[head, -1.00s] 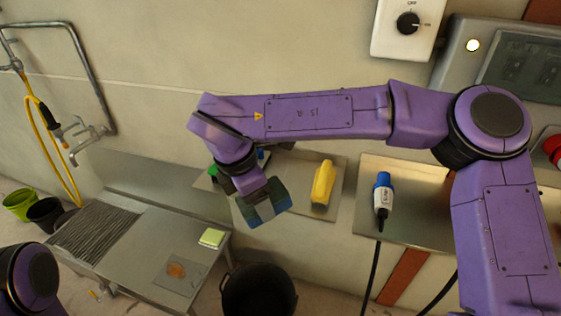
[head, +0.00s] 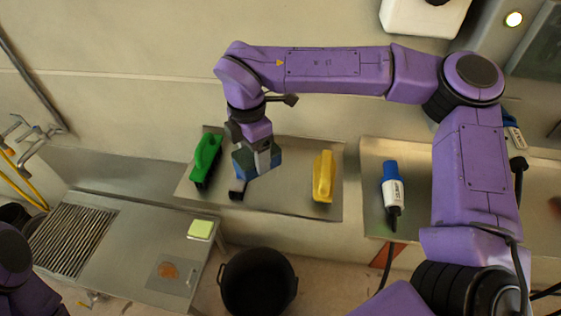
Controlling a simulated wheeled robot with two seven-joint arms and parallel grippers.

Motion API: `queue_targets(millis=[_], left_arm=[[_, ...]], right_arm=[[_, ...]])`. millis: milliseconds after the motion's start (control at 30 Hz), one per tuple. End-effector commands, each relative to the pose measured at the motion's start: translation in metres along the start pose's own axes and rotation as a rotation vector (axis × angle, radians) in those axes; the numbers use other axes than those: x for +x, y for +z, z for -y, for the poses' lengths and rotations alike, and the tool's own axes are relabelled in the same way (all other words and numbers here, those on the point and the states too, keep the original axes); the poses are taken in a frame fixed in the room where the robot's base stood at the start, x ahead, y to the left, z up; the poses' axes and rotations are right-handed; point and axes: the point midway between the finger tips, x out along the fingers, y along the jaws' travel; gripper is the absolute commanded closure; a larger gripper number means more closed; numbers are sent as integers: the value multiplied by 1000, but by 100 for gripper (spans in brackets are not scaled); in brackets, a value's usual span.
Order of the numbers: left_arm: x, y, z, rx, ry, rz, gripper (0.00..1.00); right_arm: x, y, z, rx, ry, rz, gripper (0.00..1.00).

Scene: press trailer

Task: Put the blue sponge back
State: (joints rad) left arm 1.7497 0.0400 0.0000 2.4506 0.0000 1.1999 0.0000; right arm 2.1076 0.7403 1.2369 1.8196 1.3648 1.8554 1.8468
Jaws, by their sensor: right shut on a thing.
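My right gripper (head: 257,162) points down over the tray-like metal shelf (head: 290,204) on the wall, between a green handled scrubber and a yellow one. It is shut on the blue sponge (head: 265,171), which shows only in part behind and below the jaws. A small black part shows at its lower left. I cannot tell whether the sponge touches the shelf. The green scrubber (head: 206,157) stands left on the shelf and the yellow one (head: 323,176) stands right. My left gripper is out of view; only part of my left arm shows at the lower left.
A metal sink bench (head: 125,243) with a grated drain stands at the left, bearing a yellow-green sponge (head: 200,229) and a board (head: 172,273) with an orange-brown stain. A black bucket (head: 258,283) stands below the shelf. A blue-and-white bottle-like tool (head: 392,192) lies on the right shelf.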

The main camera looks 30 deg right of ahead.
Motion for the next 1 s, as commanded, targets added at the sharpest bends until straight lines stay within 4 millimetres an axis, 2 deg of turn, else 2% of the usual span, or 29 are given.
queue_targets(millis=[33,133,333,567,700,933,967,1000], left_arm=[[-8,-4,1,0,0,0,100],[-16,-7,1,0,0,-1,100],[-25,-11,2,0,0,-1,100],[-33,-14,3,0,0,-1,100],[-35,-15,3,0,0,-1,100],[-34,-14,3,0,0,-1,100],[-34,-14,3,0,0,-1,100],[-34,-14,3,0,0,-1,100]], right_arm=[[1,12,0,4,-2,-2,55],[13,34,-2,2,-3,-1,55],[50,61,-4,2,-3,-1,55],[74,80,-5,2,-5,0,55],[100,78,-5,-1,-3,0,55],[104,78,-6,-1,0,1,55],[104,77,-6,-1,0,1,24],[104,77,-6,-1,0,1,11]])
